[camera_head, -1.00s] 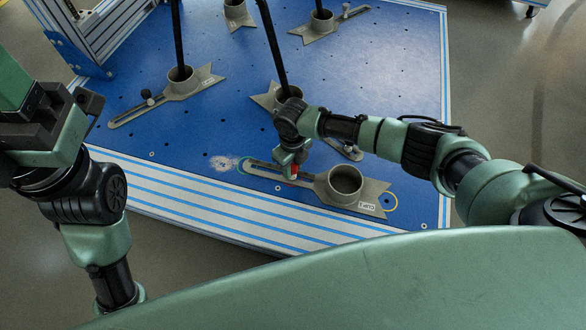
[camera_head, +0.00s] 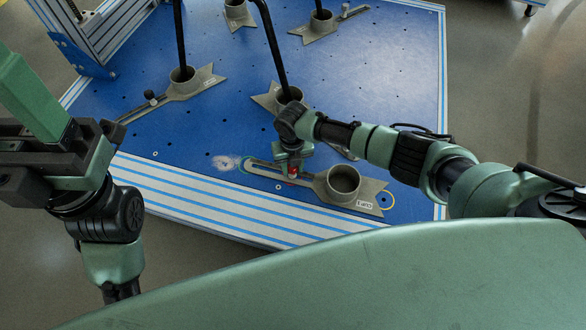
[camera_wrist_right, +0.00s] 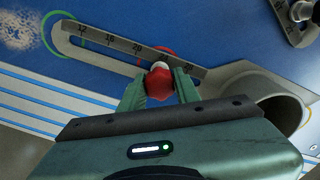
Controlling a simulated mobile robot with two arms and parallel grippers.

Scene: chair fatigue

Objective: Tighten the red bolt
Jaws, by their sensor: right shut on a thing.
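The red bolt (camera_wrist_right: 159,85) with a pale tip sits between the two green fingers of my right gripper (camera_wrist_right: 160,88) in the right wrist view. The gripper is shut on it. In the head view, the bolt (camera_head: 292,171) shows as a small red spot under my right gripper (camera_head: 291,167), at the slotted arm of the grey clamp (camera_head: 371,194). The clamp (camera_wrist_right: 240,72) lies on the blue table, with a ruler scale along its slot. A red ring is partly visible behind the bolt. My left gripper (camera_head: 75,150) is at the left edge, away from the clamp; its fingertips are unclear.
A green ring (camera_wrist_right: 58,32) marks the slot's far end; a yellow ring (camera_head: 387,200) lies by the clamp's right end. A pale worn patch (camera_head: 226,162) is left of the slot.

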